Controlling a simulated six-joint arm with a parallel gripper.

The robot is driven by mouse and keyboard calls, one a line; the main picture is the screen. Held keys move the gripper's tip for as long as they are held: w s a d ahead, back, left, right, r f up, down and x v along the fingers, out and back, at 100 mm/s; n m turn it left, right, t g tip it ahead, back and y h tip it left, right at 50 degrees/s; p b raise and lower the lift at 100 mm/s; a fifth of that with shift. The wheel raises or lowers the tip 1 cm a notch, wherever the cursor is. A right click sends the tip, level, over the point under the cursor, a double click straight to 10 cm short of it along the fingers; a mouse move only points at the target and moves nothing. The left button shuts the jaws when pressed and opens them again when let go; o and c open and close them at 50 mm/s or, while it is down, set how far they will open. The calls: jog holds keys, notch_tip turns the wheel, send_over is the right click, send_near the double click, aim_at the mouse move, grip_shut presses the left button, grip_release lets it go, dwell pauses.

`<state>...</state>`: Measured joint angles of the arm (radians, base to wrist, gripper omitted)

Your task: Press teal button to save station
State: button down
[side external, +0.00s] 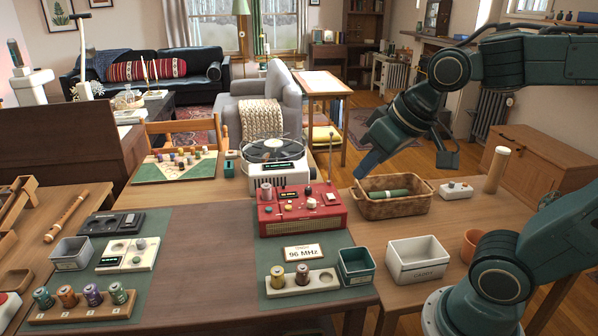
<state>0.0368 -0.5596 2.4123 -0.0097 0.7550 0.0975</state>
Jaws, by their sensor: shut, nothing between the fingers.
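The red radio (300,209) stands on the table with several knobs and buttons on its top and a thin antenna. Its buttons are small here, and I cannot tell for certain which one is teal. A card reading "96 MHz" (303,252) stands in front of it. My gripper (364,170) points down and to the left, above the far left end of a wicker basket, to the right of the radio and apart from it. Its fingers are shut and hold nothing.
The wicker basket (376,209) holds a green roll (388,194). A white turntable-like device (275,170) stands behind the radio. A white bin (417,260), a teal bin (355,267) and a rack (302,282) with cylinders are nearer. The brown tabletop (200,250) left of the radio is clear.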

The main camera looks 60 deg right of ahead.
jog(key=w+d+m, duration=0.2)
jog(key=w, duration=0.8)
jog(key=m+t+h, duration=0.1)
jog(key=m+t, duration=0.2)
jog(key=m, duration=0.4)
send_over(269, 209)
notch_tip(269, 209, down, 18)
jog(key=shift+s+f, duration=0.25)
jog(key=shift+s, duration=0.2)
jog(key=shift+a+f, duration=0.1)
jog(key=shift+f, duration=4.3)
